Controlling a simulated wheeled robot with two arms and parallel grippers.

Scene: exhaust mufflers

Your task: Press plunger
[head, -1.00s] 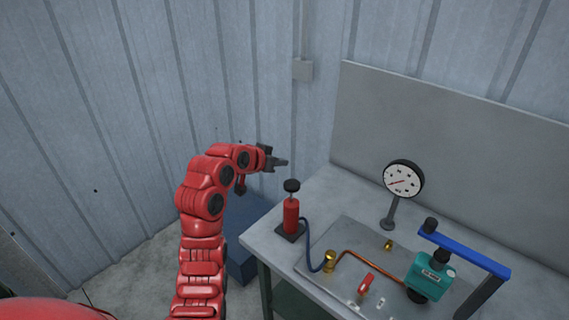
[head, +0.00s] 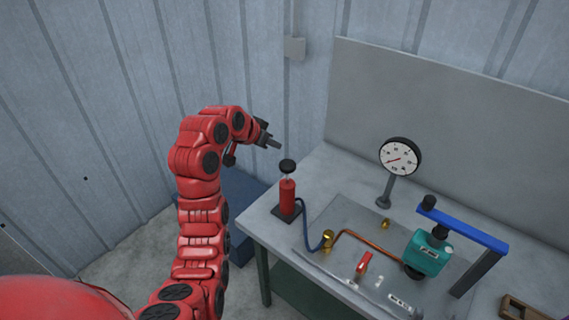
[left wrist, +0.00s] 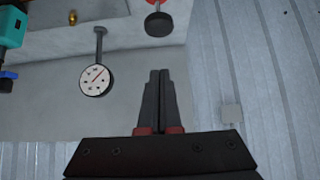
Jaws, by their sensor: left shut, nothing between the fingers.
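The plunger is a black knob (head: 287,166) on a thin rod above a red pump cylinder (head: 287,198), upright on the table's left corner. The rod shows between knob and cylinder. The knob also shows at the top of the left wrist view (left wrist: 159,24). My left gripper (head: 273,142) is just above and to the left of the knob in the head view, apart from it. Its fingers also show in the left wrist view (left wrist: 158,92), closed together with nothing between them. My right gripper is not in view.
A dark hose (head: 306,236) runs from the pump to a brass fitting (head: 327,238) on a metal plate. A dial gauge (head: 400,157), a teal device (head: 427,252) and a blue bar (head: 463,229) stand to the right. A grey panel (head: 440,110) backs the table (head: 262,224).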

